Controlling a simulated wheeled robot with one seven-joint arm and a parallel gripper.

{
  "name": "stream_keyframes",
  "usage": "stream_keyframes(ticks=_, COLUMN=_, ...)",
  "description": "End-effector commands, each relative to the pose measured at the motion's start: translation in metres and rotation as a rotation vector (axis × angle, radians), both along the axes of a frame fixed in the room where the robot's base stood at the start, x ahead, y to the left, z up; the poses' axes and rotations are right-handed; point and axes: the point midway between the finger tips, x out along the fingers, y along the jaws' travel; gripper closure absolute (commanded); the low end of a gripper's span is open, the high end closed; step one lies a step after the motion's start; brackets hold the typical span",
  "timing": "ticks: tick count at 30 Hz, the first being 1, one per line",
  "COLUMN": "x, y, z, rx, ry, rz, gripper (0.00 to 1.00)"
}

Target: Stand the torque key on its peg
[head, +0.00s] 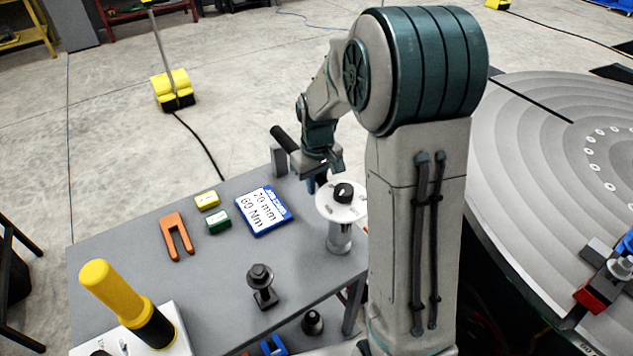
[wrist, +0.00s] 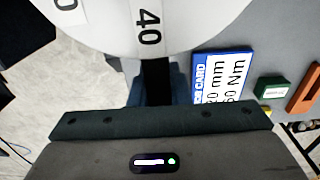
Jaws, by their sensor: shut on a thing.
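The torque key appears to be the piece with a white numbered disc (head: 355,208), a black top and a steel cylinder (head: 339,238) below. The disc (wrist: 190,22) fills the top of the wrist view, with "40" on it. My gripper (head: 316,184) is at the disc's left, at the far right part of the bench. In the wrist view my gripper (wrist: 157,95) is shut on a dark bar (wrist: 156,75) that runs to the disc. I cannot tell whether the cylinder touches the bench. No peg is clearly identifiable; one may be hidden under the key.
On the grey bench (head: 215,268) are a blue-edged card (head: 262,210), yellow and green blocks, an orange forked piece (head: 177,237), a dark bolt-like piece (head: 262,288) and a yellow-handled tool (head: 115,290). A large round plate (head: 540,150) stands right. Bench middle is mostly clear.

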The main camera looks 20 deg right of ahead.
Motion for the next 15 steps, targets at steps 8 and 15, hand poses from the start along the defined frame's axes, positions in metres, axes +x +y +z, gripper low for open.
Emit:
stream_keyframes(ticks=8, x=0.001, y=0.000, z=-0.010, rx=0.000, ry=-0.002, rz=0.000, gripper=1.00)
stream_keyframes(ticks=15, x=0.001, y=0.000, z=-0.018, rx=0.000, ry=-0.003, rz=0.000, gripper=1.00)
